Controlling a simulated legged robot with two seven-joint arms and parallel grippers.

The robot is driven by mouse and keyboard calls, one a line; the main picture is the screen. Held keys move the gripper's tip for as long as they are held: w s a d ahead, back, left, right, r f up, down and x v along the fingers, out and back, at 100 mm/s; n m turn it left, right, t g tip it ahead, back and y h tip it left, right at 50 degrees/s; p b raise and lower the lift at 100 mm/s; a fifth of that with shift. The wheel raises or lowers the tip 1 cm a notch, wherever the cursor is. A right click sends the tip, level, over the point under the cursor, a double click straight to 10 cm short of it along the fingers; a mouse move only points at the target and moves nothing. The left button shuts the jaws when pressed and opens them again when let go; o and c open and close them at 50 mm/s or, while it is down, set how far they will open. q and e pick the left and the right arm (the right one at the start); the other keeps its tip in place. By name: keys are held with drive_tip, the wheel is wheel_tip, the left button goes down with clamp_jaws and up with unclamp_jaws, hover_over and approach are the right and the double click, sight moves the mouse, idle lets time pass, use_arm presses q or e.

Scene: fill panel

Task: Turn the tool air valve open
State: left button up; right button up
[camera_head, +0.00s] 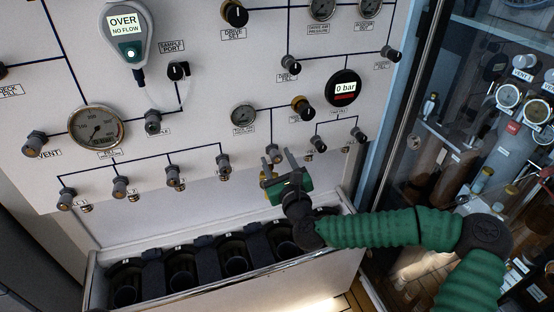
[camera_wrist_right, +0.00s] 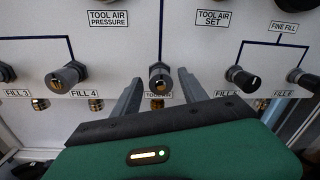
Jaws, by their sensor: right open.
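The tool air valve (camera_wrist_right: 159,78) is a small dark grey knob on the white panel, with a partly hidden label (camera_wrist_right: 158,96) below it. In the head view the valve (camera_head: 273,153) sits at the lower end of a dark blue line. My right gripper (camera_head: 279,167) is open, just below and in front of the valve. In the right wrist view its two grey fingers (camera_wrist_right: 161,84) point at the panel, one on each side of the knob. I see no clear contact with the knob. My left gripper is not in view.
Similar knobs stand close by: Fill 4 (camera_wrist_right: 67,77) to the left and another fill knob (camera_wrist_right: 243,79) to the right. A bottle rack (camera_head: 235,262) lies below the panel. A glass-fronted cabinet (camera_head: 480,130) stands at the right.

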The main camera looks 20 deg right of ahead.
drive_tip(key=shift+d, duration=0.15)
drive_tip(key=shift+c, duration=0.8)
clamp_jaws()
